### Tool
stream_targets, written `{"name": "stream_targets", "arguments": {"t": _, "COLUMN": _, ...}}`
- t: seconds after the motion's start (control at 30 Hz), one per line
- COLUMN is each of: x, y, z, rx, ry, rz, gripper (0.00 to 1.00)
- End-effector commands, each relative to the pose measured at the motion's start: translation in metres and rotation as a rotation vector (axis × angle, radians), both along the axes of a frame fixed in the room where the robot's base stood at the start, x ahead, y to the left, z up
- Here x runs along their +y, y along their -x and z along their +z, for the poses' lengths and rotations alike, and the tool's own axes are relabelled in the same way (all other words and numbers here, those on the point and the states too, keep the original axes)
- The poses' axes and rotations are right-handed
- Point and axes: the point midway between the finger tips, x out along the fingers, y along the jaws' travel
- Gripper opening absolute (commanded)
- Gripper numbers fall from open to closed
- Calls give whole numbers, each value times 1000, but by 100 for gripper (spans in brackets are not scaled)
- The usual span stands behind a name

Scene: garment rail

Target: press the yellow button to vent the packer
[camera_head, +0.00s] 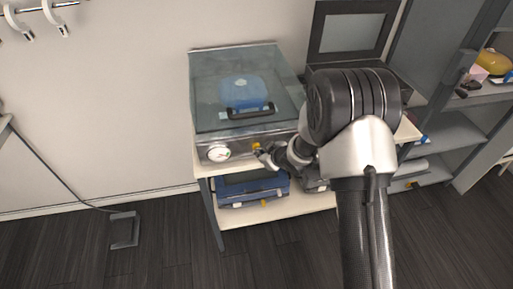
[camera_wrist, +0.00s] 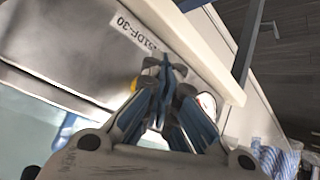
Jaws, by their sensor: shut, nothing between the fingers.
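The packer (camera_head: 225,130) is a metal box with a clear lid, standing on a bench, with a blue item (camera_head: 243,92) under the lid. Its yellow button (camera_head: 257,147) is on the front face, right of a round white gauge (camera_head: 217,153). My gripper (camera_head: 264,157) is shut and empty, its tips right at the button in the head view; I cannot tell whether they touch it. In the wrist view my gripper (camera_wrist: 163,68) covers part of the yellow button (camera_wrist: 134,84), and the gauge (camera_wrist: 207,104) shows behind the fingers. A printed label (camera_wrist: 134,32) is on the packer's face.
A lower shelf (camera_head: 262,212) holds a blue case (camera_head: 250,188). A dark box with an open lid (camera_head: 350,35) stands behind my arm. Grey shelving (camera_head: 450,135) is at the right. The floor (camera_head: 160,245) left of the bench is mostly clear.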

Motion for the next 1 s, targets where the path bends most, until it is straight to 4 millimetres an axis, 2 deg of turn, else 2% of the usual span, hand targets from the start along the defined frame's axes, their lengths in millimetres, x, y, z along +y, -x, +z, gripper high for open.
{"name": "stream_targets", "arguments": {"t": 0.57, "x": 1, "y": -3, "z": 0, "rx": -1, "ry": -1, "rz": 0, "gripper": 0}}
{"name": "stream_targets", "arguments": {"t": 1.0, "x": -3, "y": 12, "z": 1, "rx": -1, "ry": -1, "rz": 0, "gripper": 0}}
